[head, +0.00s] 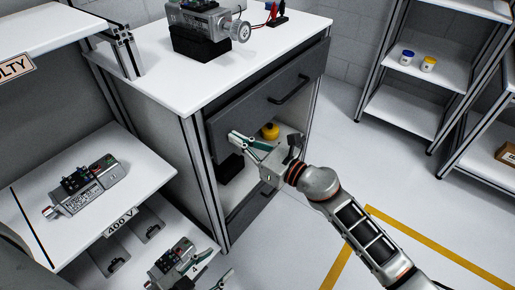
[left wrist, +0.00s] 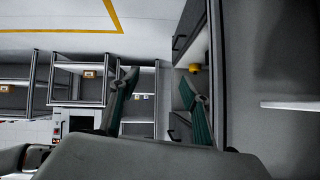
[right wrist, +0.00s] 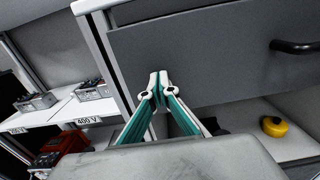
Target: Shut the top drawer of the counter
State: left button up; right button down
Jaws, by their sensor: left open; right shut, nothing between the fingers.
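The counter (head: 190,85) has a dark grey top drawer (head: 240,108) with a black bar handle (head: 290,90). A dark strip shows between the white counter top and the drawer front, so the drawer seems slightly out; how far is hard to tell. My right gripper (head: 234,137) is shut and empty at the lower left part of the drawer front. In the right wrist view its closed tips (right wrist: 159,77) overlap the drawer front (right wrist: 210,55); contact is unclear. My left gripper (head: 212,267) is open and empty, low beside the counter; its spread fingers show in the left wrist view (left wrist: 158,82).
Below the drawer is an open compartment with a yellow round object (head: 270,131). A motor device (head: 205,20) stands on the counter top. A shelf marked 400 V (head: 121,222) with devices is at left. Shelving (head: 400,112) stands at right. Floor in front is clear.

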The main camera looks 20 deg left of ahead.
pick_arm(q)
jog(key=shift+d+r, duration=0.15)
pick_arm(e)
jog(key=shift+x, duration=1.2)
jog(key=shift+r, duration=0.15)
jog(key=shift+d, duration=0.1)
pick_arm(q)
jog(key=shift+s+d+p, duration=0.2)
jog(key=shift+s+d, duration=0.05)
jog(key=shift+s, duration=0.25)
jog(key=shift+s+d+p, duration=0.2)
jog(key=shift+s, duration=0.3)
pick_arm(e)
jog(key=v, duration=1.4)
